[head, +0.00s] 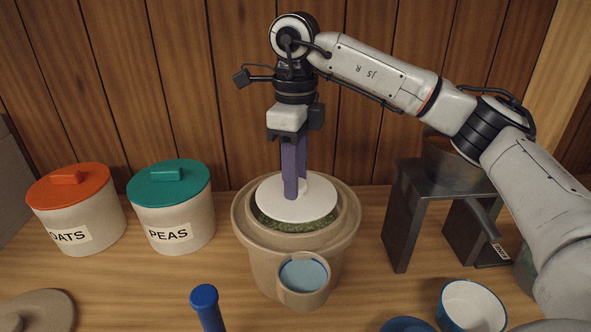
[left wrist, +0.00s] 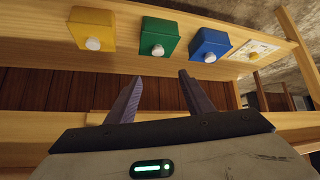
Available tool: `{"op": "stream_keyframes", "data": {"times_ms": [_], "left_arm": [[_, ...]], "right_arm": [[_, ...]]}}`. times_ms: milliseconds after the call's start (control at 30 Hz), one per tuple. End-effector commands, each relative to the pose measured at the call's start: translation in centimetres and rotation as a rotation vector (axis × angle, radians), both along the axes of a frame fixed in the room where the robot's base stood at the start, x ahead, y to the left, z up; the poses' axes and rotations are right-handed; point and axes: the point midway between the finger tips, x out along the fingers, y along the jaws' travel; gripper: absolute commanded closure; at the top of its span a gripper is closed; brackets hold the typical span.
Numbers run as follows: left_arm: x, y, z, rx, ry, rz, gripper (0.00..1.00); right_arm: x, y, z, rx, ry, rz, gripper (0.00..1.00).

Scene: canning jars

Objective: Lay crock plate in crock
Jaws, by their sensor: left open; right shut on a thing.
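The crock (head: 258,250) is a wide tan pot in the middle of the counter, with green contents (head: 325,220) showing inside its rim. The crock plate (head: 270,204) is a white disc at the crock's mouth, just over the green contents; I cannot tell if it rests on them. My right gripper (head: 293,192) comes from above with its purple fingers shut on the plate's middle. The plate looks about level. My left gripper (left wrist: 160,85) shows only in the left wrist view, open and empty, away from the crock.
A light blue-filled cup (head: 303,280) stands at the crock's front. Canisters marked OATS (head: 75,215) and PEAS (head: 175,210) stand left. A dark metal stand (head: 405,220) and a white bowl (head: 472,306) are right. Yellow, green and blue boxes (left wrist: 210,45) with knobs line a wooden rail.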

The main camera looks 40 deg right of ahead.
Motion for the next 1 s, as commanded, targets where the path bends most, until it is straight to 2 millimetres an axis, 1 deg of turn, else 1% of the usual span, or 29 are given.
{"op": "stream_keyframes", "data": {"times_ms": [33, 300, 600, 800, 1000], "left_arm": [[0.0, 0.0, -0.5, 0.0, 0.001, 0.0, 0.53], [-0.4, 0.0, -1.8, 0.002, 0.009, -0.001, 0.53], [-0.2, -0.3, -2.6, 0.002, 0.006, -0.008, 0.53], [0.0, -0.8, -2.5, -0.003, -0.004, -0.015, 0.53], [0.0, -0.9, -2.6, -0.004, 0.0, -0.015, 0.53]], "right_arm": [[0.0, 0.0, -0.6, 0.001, -0.001, 0.0, 0.98], [0.0, 0.0, -2.8, 0.0, -0.002, 0.0, 0.98], [0.0, 0.0, -5.1, 0.001, -0.002, 0.0, 0.98], [0.0, 0.0, -6.0, 0.0, -0.002, 0.0, 0.98], [0.0, 0.0, -6.3, 0.001, -0.003, -0.001, 0.98]]}}
